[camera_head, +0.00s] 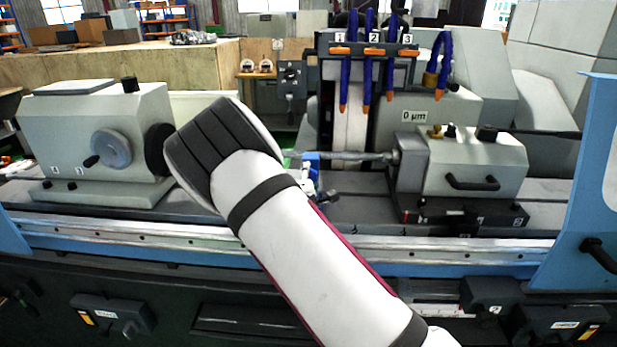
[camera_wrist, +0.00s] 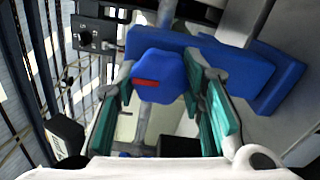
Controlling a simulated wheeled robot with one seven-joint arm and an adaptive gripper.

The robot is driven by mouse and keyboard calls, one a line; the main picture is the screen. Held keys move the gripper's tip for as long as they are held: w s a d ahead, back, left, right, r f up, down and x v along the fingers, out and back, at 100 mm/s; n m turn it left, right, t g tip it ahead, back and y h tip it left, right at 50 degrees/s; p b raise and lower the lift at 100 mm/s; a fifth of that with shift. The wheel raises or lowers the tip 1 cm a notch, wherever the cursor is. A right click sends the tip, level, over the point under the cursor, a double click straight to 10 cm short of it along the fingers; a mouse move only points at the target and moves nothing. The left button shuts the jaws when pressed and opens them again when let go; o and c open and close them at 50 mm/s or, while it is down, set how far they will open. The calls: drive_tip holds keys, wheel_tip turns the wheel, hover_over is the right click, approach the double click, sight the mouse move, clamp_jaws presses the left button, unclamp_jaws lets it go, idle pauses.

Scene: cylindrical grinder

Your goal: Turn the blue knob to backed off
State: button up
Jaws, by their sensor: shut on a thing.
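The blue knob (camera_wrist: 158,77), with a red mark on its face, is in the middle of the wrist view. It stands in front of a larger blue body (camera_wrist: 262,72). My gripper (camera_wrist: 160,82) has its green-padded fingers on both sides of the knob and is shut on it. In the head view my arm hides most of the gripper and the knob. A small blue part (camera_head: 311,161) shows just right of my arm; I cannot tell whether it is the knob.
The grey workhead (camera_head: 95,140) stands left of my arm, the tailstock (camera_head: 475,160) right. Blue hoses (camera_head: 367,65) with orange tips hang at the wheel guard. A sign reading 0 µm (camera_head: 414,116) is behind. A blue door panel (camera_head: 580,170) stands at the right edge.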

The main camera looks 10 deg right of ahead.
idle(0.3)
drive_tip(key=o, duration=1.2)
drive_tip(key=v, duration=1.2)
